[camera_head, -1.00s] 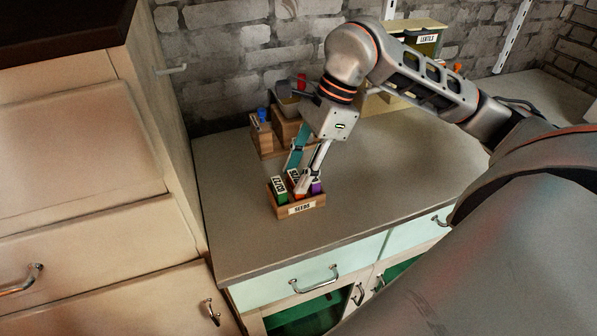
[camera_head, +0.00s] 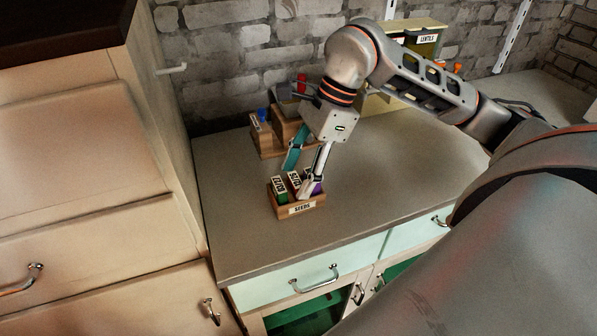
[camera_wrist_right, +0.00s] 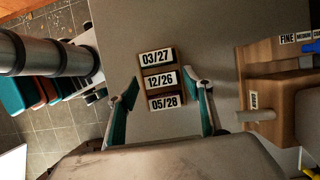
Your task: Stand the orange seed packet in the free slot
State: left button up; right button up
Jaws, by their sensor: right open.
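The wooden box labelled SEEDS (camera_head: 288,213) stands on the counter, holding three packets in a row. The green packet (camera_head: 280,190) is at its left and the purple packet (camera_head: 318,187) at its right. The middle packet (camera_head: 294,179), which looked orange a second ago, stands between them, its body mostly hidden by a finger. In the wrist view the packet tops read 03/27, 12/26 (camera_wrist_right: 161,79) and 05/28. My right gripper (camera_head: 302,180) is open just above the box, its fingers apart on either side of the tops. My left gripper is out of view.
A wooden organiser (camera_head: 266,143) with small items stands behind the box, near the brick wall. A shelf with a LENTILS label (camera_head: 427,39) is farther right. A tall cream cabinet (camera_head: 150,170) borders the counter's left side. The counter (camera_head: 400,185) right of the box is clear.

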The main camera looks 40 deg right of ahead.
jog(key=v, duration=1.2)
